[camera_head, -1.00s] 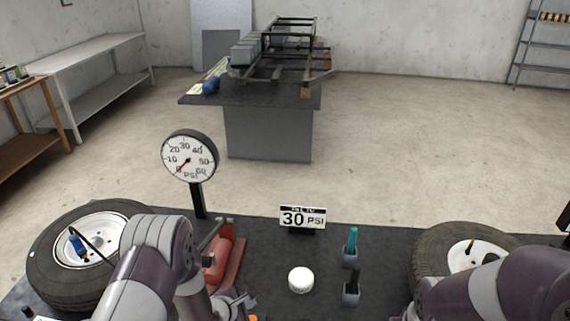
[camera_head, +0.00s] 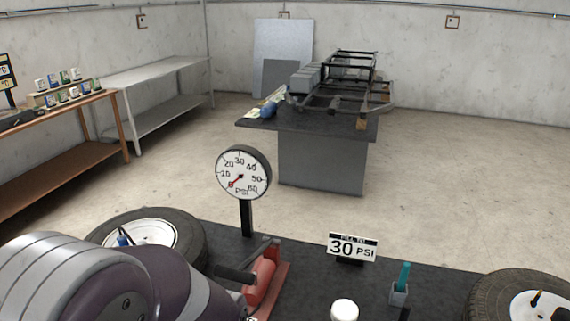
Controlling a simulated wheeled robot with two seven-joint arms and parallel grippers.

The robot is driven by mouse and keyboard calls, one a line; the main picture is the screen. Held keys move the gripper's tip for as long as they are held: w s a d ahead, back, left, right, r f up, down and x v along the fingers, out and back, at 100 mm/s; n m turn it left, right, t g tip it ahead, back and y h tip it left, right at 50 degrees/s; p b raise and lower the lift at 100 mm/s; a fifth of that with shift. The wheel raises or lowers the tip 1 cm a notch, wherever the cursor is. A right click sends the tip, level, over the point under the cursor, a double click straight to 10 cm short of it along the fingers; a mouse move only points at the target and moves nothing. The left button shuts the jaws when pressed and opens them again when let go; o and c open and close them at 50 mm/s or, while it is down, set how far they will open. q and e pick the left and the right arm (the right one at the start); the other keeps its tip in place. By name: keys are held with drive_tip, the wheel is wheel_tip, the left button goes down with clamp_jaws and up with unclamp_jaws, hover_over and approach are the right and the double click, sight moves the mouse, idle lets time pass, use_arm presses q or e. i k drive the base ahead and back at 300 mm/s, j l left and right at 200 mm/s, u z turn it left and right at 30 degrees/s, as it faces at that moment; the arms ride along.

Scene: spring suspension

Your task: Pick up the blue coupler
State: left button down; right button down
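The blue coupler (camera_head: 122,241) shows as a small blue piece at the white hub of the left tire (camera_head: 192,243). Its lower part is hidden behind my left arm. I cannot tell whether it touches the hub. My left arm fills the lower left of the view, in front of the tire. My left gripper is not visible; the arm runs down out of the frame. My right arm and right gripper are out of view.
A round pressure gauge (camera_head: 243,172) stands behind a red pump (camera_head: 262,279). A 30 PSI sign (camera_head: 352,247), a white round cap (camera_head: 344,310), a teal-handled tool (camera_head: 404,275) and a right tire (camera_head: 490,297) are on the dark table.

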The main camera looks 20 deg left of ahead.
sight(122, 240)
drive_tip(key=u, duration=1.65)
